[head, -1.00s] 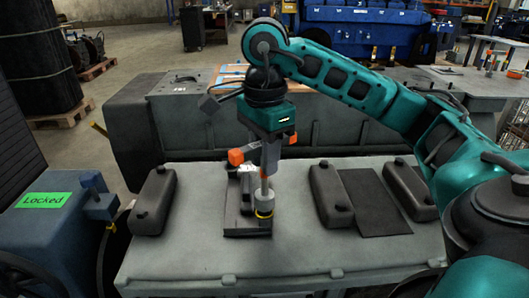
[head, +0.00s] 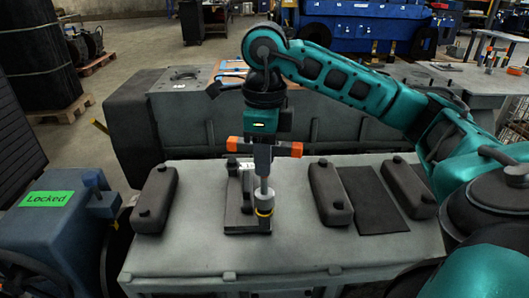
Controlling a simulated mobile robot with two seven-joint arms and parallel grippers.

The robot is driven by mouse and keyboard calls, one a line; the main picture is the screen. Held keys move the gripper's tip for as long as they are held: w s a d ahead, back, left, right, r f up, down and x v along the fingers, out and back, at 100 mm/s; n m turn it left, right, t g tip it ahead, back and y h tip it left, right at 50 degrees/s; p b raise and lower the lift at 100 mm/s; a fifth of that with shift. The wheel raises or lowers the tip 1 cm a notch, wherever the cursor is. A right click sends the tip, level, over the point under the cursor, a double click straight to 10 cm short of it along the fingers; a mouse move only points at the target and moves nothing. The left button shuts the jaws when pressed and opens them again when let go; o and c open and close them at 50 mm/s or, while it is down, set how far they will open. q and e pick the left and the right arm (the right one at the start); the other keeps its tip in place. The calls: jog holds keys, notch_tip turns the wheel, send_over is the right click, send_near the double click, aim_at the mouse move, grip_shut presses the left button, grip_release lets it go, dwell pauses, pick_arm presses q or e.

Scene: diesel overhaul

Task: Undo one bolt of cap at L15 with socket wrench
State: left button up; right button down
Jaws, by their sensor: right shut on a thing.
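My right gripper (head: 264,152) comes down from above on the green arm. Its orange-tipped jaws are shut on the socket wrench (head: 264,198), which stands upright with its grey socket and yellow ring low at the front right of a dark opened fitting (head: 238,222) on the grey block top. The socket's lower end appears seated over a bolt there, but it hides the bolt. I cannot read an L15 mark on the fitting. My left gripper is not in view.
Dark rounded covers stand at the left (head: 156,197) and the right (head: 330,195) of the block top. A flat dark plate (head: 371,200) and another cover (head: 408,188) lie further right. A green "Locked" sign (head: 46,199) is on the blue unit at left.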

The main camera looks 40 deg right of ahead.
jog(key=m+p, duration=0.1)
jog(key=m, duration=0.3)
jog(key=shift+m, duration=0.4)
jog(key=m, duration=0.4)
jog(key=shift+m+p, duration=0.3)
